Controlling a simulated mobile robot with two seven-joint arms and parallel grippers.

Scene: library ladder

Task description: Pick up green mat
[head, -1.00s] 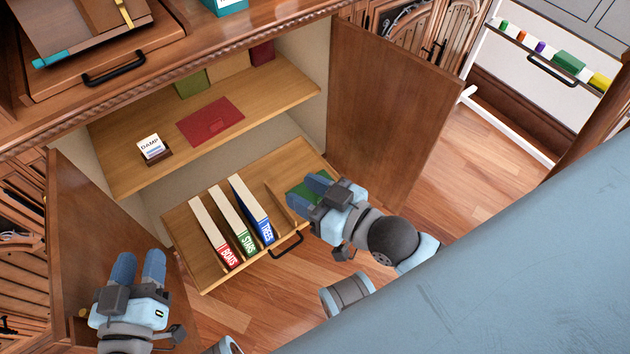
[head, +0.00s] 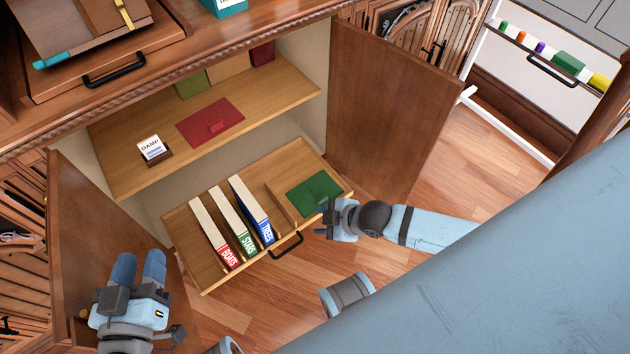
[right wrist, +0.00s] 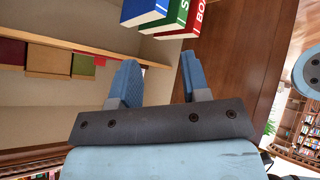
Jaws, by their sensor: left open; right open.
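My left gripper (head: 138,268) is open and empty at the lower left, by the left cabinet door.
Books named BOATS, STARS and TREES (head: 252,212) stand in the drawer's left part, left of a wooden divider. A black handle (head: 286,246) is on its front. A shelf above holds a red mat (head: 210,122) and a DAMP box (head: 152,148).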

